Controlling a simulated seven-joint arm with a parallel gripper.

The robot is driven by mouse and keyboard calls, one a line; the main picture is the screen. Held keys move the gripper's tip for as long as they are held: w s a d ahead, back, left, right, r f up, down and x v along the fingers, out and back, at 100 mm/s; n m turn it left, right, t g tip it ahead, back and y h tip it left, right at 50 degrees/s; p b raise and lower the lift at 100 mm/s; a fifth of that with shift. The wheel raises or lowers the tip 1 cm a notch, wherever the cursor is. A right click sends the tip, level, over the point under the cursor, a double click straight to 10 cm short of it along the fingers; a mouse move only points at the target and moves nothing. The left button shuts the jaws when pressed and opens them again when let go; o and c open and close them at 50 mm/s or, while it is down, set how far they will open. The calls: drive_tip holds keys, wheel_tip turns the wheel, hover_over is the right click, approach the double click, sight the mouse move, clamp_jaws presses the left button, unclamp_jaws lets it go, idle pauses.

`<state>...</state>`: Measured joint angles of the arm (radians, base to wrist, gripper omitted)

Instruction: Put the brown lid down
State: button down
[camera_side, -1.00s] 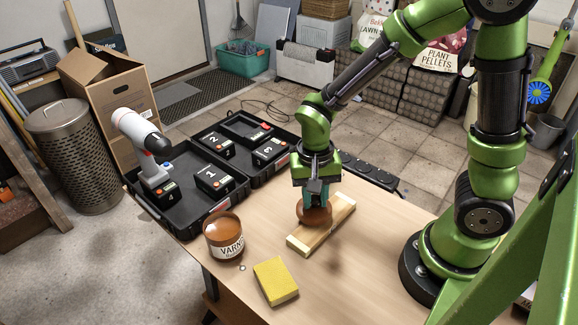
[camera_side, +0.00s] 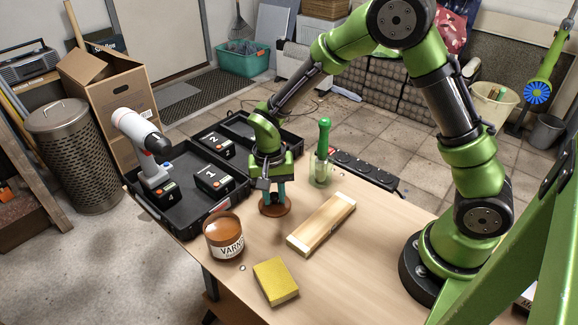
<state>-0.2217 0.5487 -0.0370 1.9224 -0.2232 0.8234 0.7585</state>
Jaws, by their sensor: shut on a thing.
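The brown lid (camera_side: 286,209) is a round disc below my gripper (camera_side: 273,203). My gripper points down and is shut on the lid. The lid is to the left of the pale wooden block (camera_side: 322,224) and behind the open varnish jar (camera_side: 225,250), apart from both. It is at or just above the table; I cannot tell whether it touches the top. The fingers hide part of the lid.
A yellow sponge (camera_side: 275,281) lies near the table's front edge. A green-handled tool (camera_side: 323,138) stands behind the block near a black power strip (camera_side: 365,172). The black case (camera_side: 187,217) with numbered batteries and a drill (camera_side: 145,150) is on the left.

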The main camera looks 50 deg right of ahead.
sight(272, 195)
drive_tip(key=shift+f, duration=0.1)
drive_tip(key=c, duration=0.9)
unclamp_jaws()
wheel_tip(272, 195, up, 12)
drive_tip(key=shift+s+d+r+n+t+y, duration=0.55)
drive_tip(key=shift+s+r+t, duration=0.7)
drive_tip(key=shift+s+r, duration=0.95)
drive_tip(key=shift+s+d+r+n+t+y, duration=0.25)
drive_tip(key=shift+s+d+r+n+t, duration=0.45)
drive_tip(key=shift+s+r+n+t, duration=1.45)
drive_tip(key=shift+s+d+r+m+t+y, duration=0.5)
drive_tip(key=shift+s+r, duration=0.9)
drive_tip(key=shift+s, duration=1.8)
drive_tip(key=shift+d, duration=0.1)
